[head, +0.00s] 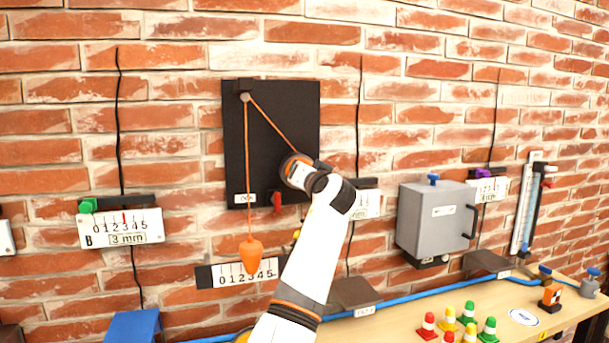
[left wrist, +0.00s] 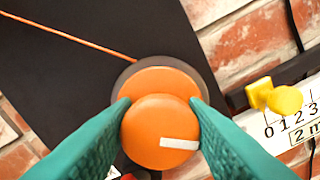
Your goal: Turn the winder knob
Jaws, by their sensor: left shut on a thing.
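The winder knob (left wrist: 152,125) is an orange round knob with a white mark pointing to the lower right, on a dark grey disc. My left gripper (left wrist: 158,104) has its green fingers on both sides of the knob, closed on it. In the head view my arm and wrist hide most of the knob. An orange cord (head: 270,123) runs from the knob's place up to a small pulley (head: 245,97) on the black board (head: 285,105). From there it drops to an orange plumb bob (head: 250,254), hanging before a white number scale (head: 232,280). My right gripper is not in view.
A red lever (head: 277,202) sits low on the board. A yellow knob (left wrist: 285,100) and its scale are right of the winder. A grey box (head: 429,222) hangs further right. Several small cones (head: 468,312) stand on the wooden bench (head: 400,318).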

